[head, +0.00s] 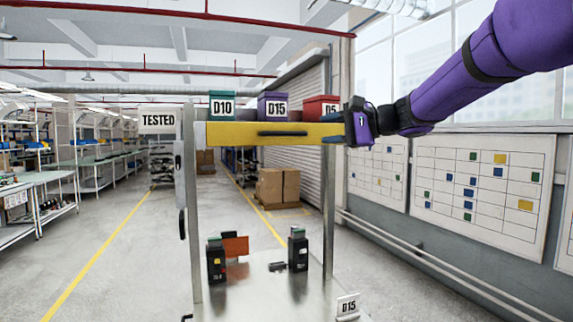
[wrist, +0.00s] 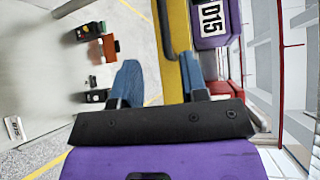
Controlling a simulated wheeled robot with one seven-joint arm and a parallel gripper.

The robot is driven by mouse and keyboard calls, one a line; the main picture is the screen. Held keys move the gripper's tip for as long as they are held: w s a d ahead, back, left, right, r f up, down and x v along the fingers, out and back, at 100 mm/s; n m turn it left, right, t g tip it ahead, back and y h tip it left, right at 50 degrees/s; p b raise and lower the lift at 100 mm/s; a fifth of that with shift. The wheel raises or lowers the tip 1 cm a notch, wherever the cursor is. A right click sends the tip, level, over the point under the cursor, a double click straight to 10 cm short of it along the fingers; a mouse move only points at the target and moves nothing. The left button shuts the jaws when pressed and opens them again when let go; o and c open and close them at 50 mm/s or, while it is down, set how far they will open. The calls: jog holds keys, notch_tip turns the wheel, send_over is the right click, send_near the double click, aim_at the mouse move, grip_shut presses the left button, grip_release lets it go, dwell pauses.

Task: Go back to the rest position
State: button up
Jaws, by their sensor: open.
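My gripper (head: 342,127) is at the end of my purple arm, by the right end of the yellow drawer front (head: 240,134) with its black handle (head: 283,133). Two dark breakers, one on the left (head: 216,260) and one on the right (head: 298,250), stand on the bench top (head: 255,295), well below my gripper.
Green D10 (head: 222,105), purple D15 (head: 273,106) and red D5 (head: 318,108) bins sit above the yellow front. A TESTED sign (head: 158,121) is at left. An orange piece (head: 235,246) is by the left breaker. A D15 card (head: 348,307) stands at the bench's front right.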

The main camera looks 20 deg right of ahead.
jog(key=s+a+f+n+g+h, duration=0.25)
jog(key=s+a+f, duration=0.3)
jog(key=s, duration=0.35)
jog(key=s+d+f+n+g+h, duration=0.2)
jog(key=s+f+n+h, duration=0.2)
jog(key=s+f, duration=0.4)
jog(key=s+d+f+n+g+h, duration=0.1)
jog(key=s+f+n+h, duration=0.3)
jog(key=s, duration=0.9)
notch_tip(320, 180, down, 4)
jog(key=shift+d+r+g+h, duration=0.1)
jog(key=shift+d+g+h, duration=0.3)
jog(key=shift+h, duration=0.25)
